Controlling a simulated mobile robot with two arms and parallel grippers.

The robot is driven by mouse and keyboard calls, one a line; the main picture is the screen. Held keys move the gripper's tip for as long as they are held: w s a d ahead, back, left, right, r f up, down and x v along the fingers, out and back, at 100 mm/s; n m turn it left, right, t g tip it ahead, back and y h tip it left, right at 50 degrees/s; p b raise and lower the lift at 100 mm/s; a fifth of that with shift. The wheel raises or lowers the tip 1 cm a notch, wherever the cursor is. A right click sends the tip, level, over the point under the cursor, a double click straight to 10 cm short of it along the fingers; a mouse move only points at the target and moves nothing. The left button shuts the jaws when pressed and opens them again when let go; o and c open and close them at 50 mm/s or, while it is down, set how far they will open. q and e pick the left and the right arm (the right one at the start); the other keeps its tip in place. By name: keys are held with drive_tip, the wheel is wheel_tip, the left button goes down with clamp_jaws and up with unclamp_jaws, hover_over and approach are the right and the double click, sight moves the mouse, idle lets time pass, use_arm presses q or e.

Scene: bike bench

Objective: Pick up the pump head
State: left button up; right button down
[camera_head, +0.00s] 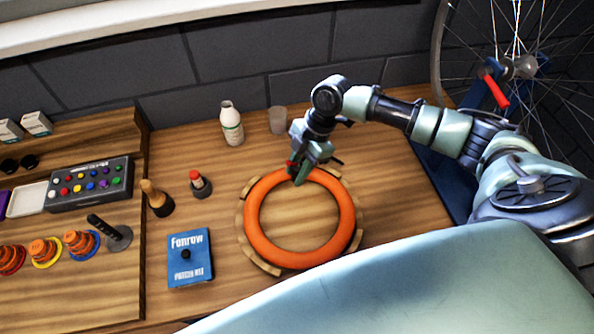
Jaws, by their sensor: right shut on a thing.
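My right gripper (299,176) points down at the upper rim of an orange ring (262,246), which looks like a tyre. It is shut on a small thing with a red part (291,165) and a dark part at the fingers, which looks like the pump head. The fingers hide most of it, and I cannot tell whether it touches the ring. The ring lies flat within several curved wooden blocks (259,262) on the wooden bench (395,215). My left gripper is not in view.
A white bottle (231,124) and a grey cup (278,120) stand behind the ring. Left are a red-capped container (199,184), a wood-handled tool (156,199), a blue box (190,259) and a black-handled item (110,232). A bike wheel (520,60) stands at right.

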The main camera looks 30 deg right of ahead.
drive_tip(key=shift+r, duration=0.15)
drive_tip(key=shift+r, duration=0.65)
wheel_tip(320, 180, up, 18)
drive_tip(key=b, duration=0.4)
drive_tip(key=shift+r, duration=0.25)
